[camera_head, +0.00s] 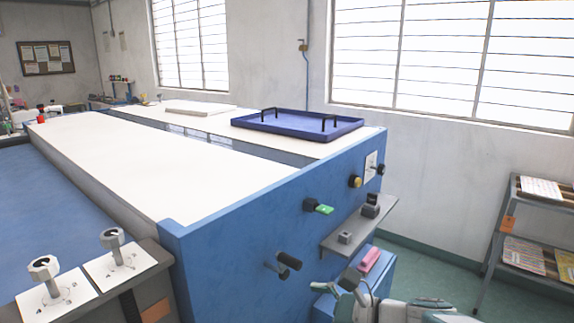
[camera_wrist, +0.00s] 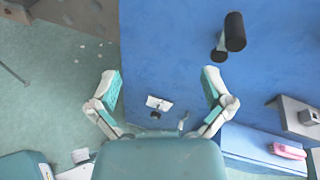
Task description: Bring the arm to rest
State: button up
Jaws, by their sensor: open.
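My gripper (camera_wrist: 161,82) is open in the wrist view, its two teal-padded fingers spread wide with nothing between them. Beyond them is the blue side panel (camera_wrist: 175,60) of the machine. A small white plate (camera_wrist: 158,102) with a dark knob shows lower down between the fingers. In the head view my gripper (camera_head: 352,292) is at the bottom, low in front of the blue panel (camera_head: 225,260), and part of my arm is cut off by the frame edge.
A black handle (camera_head: 288,261) sticks out of the panel near my gripper. A grey shelf (camera_head: 345,238) and a pink item (camera_head: 370,258) on a blue ledge are close by. A blue tray (camera_head: 260,123) lies on the white top. A rack (camera_head: 533,225) stands at right.

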jog(key=s+d+f+n+g+h, duration=0.1)
jog(key=s+f+n+g+h, duration=0.15)
jog(key=s+n, duration=0.3)
jog(key=s+d+f+n+g+h, duration=0.1)
jog(key=s+n+h, duration=0.3)
jog(key=s+n, duration=0.15)
jog(key=s+d+r+n+t+h, duration=0.1)
jog(key=s+d+n+t+h, duration=0.1)
jog(key=d+n+h, duration=0.5)
jog(key=d+n, duration=0.2)
jog(key=shift+s+d, duration=0.3)
jog(key=shift+d, duration=0.1)
